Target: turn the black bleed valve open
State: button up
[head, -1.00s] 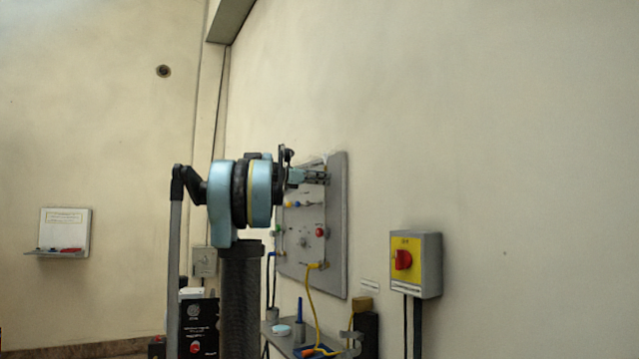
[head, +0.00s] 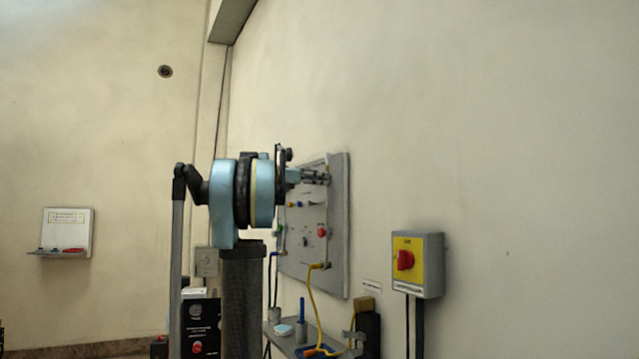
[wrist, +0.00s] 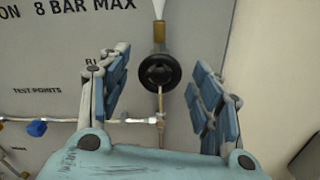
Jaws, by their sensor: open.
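The black bleed valve (wrist: 159,72) is a round knob on a vertical brass pipe on the grey panel (wrist: 50,55). In the wrist view my gripper (wrist: 158,85) is open, with one blue finger on each side of the knob and clear gaps between. I cannot tell how deep the fingertips reach relative to the knob. In the head view my gripper (head: 318,177) is at the upper part of the panel (head: 338,225), and the bleed valve cannot be made out there.
A blue tap (wrist: 37,128) sits on a horizontal pipe left of the gripper. A red knob (head: 321,232) and a yellow hose (head: 313,290) are lower on the panel. A yellow switch box with a red knob (head: 405,260) is on the wall at right. A shelf (head: 283,330) stands below.

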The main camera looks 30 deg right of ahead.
jog(key=a, duration=0.9)
jog(key=shift+a, duration=0.35)
jog(key=s+a+f+m+y, duration=0.5)
jog(key=s+a+f, duration=0.5)
jog(key=f, duration=1.2)
jog(key=s+a+f+m+t+y, duration=0.1)
jog(key=s+a+f+m+y, duration=0.4)
jog(key=s+a+f, duration=0.6)
jog(key=s+a+f+m+t+y, duration=0.1)
jog(key=s+a+f+m+y, duration=0.3)
jog(key=f, duration=2.9)
jog(key=s+a+y, duration=0.4)
jog(key=s+a, duration=0.2)
jog(key=a, duration=0.2)
jog(key=shift+s+f+m, duration=0.15)
jog(key=shift+m, duration=0.25)
jog(key=shift+w+f, duration=0.2)
jog(key=shift+w, duration=0.25)
